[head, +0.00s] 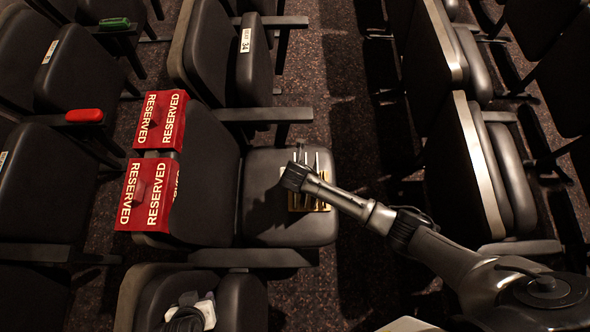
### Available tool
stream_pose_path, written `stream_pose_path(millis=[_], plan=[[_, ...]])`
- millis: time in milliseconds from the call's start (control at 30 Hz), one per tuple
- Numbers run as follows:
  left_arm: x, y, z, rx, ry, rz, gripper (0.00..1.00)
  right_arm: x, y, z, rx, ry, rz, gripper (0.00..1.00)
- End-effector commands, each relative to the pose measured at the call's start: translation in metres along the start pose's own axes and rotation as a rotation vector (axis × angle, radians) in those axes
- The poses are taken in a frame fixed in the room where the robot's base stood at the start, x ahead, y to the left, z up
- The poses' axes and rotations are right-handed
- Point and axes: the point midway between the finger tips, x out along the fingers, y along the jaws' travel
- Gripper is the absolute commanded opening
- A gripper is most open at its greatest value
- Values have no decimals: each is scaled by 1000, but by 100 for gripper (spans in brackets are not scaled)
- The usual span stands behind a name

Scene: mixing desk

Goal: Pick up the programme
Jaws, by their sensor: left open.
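The programme (312,205) appears to be the small dark and gold item with pale stripes on the grey seat pad (265,225) at the centre. My arm crosses over it and hides its middle. My left gripper (288,178) is at the end of the arm that reaches in from the lower right. It is open, over the seat beside the item's left side. Its fingers are small and dark here, and I cannot tell whether they touch the item.
Two red RESERVED covers (147,193) (161,121) hang on seat backs at left. Armrests (264,114) (252,258) bound the seat above and below. A black and white item (190,313) lies on the lower seat. The speckled aisle floor (335,60) is clear.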

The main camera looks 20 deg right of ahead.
Motion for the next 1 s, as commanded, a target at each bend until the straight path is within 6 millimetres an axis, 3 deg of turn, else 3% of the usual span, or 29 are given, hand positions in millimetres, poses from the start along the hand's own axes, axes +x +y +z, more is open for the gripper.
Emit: stream_pose_path(millis=[333, 1000], plan=[[0, 3, -1, -10, 1, 8, 43, 0, 0, 0, 0, 0, 0, 0], [3, 1, 1, -3, 0, 2, 43, 0, 0, 0, 1, -1, 1, 0]])
